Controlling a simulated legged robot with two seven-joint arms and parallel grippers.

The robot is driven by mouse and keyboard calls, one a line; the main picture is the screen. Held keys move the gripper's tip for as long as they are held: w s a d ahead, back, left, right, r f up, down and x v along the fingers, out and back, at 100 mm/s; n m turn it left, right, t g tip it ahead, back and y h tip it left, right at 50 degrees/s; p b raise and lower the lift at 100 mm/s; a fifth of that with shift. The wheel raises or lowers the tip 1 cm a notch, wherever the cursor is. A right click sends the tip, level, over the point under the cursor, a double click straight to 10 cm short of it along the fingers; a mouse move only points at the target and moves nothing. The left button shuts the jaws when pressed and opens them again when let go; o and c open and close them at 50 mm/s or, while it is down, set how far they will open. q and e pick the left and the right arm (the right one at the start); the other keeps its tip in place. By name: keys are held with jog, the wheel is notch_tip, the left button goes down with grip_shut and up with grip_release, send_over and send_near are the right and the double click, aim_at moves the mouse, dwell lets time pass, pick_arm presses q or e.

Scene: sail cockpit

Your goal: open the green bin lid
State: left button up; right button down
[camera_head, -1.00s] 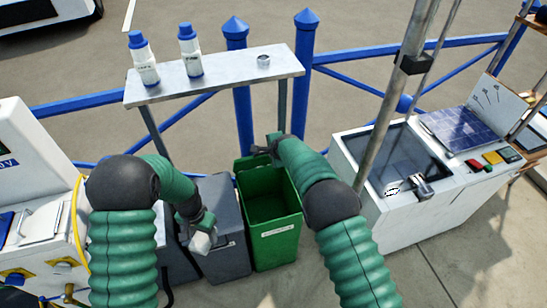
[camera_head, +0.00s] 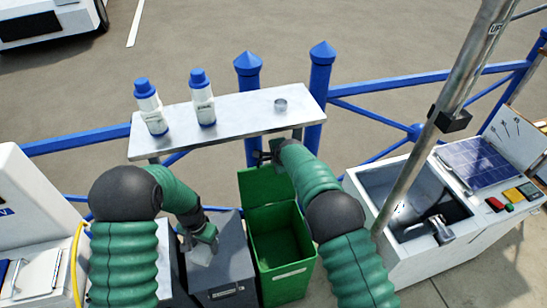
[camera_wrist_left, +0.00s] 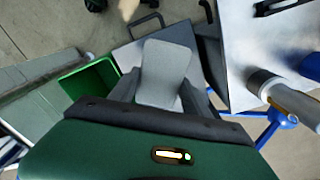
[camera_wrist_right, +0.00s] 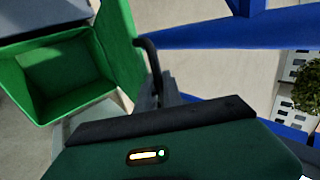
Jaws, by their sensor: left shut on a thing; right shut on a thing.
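The green bin (camera_head: 283,268) stands open between the grey bin and the sink unit, its inside empty. Its green lid (camera_head: 265,188) is raised at the back, and it also shows in the right wrist view (camera_wrist_right: 120,40). My right gripper (camera_head: 267,156) is at the lid's top edge, shut on the dark bent lid handle (camera_wrist_right: 149,58). My left gripper (camera_head: 199,238) is over the grey bin, shut on a pale grey block-like thing (camera_wrist_left: 166,72). The green bin is beside it in the left wrist view (camera_wrist_left: 92,88).
The grey bin (camera_head: 222,280) stands left of the green bin. A shelf (camera_head: 240,112) with two blue-capped bottles (camera_head: 203,98) and a small metal cup (camera_head: 281,105) is behind. A blue railing (camera_head: 320,90) and a metal pole (camera_head: 440,125) are close by.

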jog(key=shift+s+f, duration=0.1)
jog(key=shift+f, duration=0.1)
jog(key=c, duration=1.5)
grip_release()
pick_arm(q)
jog(key=shift+f+b, duration=0.5)
jog(key=shift+f, duration=0.05)
pick_arm(e)
jog(key=v, duration=1.2)
jog(key=shift+r, duration=0.1)
